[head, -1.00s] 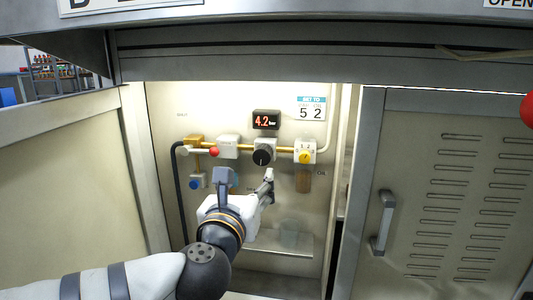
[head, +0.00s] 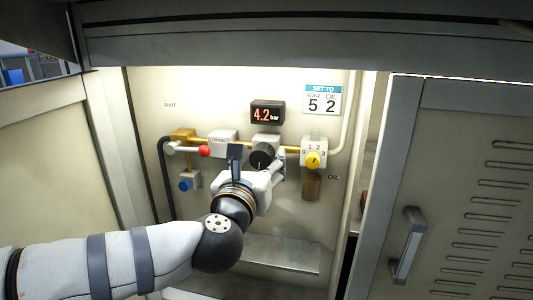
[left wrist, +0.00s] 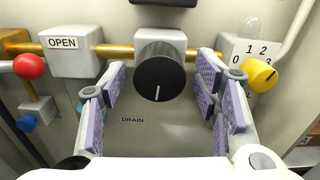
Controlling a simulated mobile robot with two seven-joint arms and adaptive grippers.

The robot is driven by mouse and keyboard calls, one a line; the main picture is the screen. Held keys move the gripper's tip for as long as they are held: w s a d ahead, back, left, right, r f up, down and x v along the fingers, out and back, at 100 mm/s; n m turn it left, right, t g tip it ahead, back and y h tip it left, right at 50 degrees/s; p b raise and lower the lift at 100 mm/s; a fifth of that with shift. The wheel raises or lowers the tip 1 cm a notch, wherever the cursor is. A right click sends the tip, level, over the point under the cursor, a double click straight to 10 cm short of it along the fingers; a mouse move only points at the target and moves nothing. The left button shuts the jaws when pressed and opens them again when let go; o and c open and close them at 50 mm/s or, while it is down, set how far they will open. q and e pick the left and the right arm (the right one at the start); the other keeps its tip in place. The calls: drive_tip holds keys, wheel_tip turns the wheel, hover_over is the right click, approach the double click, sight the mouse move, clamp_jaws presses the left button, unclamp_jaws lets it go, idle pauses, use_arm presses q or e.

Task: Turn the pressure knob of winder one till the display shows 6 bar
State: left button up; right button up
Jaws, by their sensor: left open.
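The black pressure knob (head: 262,155) sits on a grey regulator body on the brass pipe inside the open cabinet. In the left wrist view the knob (left wrist: 160,80) shows its white mark pointing down. The display (head: 267,113) above it reads 4.2 bar in red. My left gripper (head: 260,164) is open in front of the knob. In the left wrist view its purple-padded fingers (left wrist: 160,88) stand on either side of the knob, apart from it, with nothing between them but the knob. My right gripper is not in view.
A yellow oil knob (head: 313,160) is close right of the gripper; a red ball handle (head: 205,152) and blue knob (head: 184,186) are left. A vented door (head: 470,190) stands at right.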

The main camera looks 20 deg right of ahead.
use_arm(q)
drive_tip(key=shift+s+a+r, duration=0.1)
drive_tip(key=shift+c, duration=1.3)
drive_tip(key=c, duration=0.9)
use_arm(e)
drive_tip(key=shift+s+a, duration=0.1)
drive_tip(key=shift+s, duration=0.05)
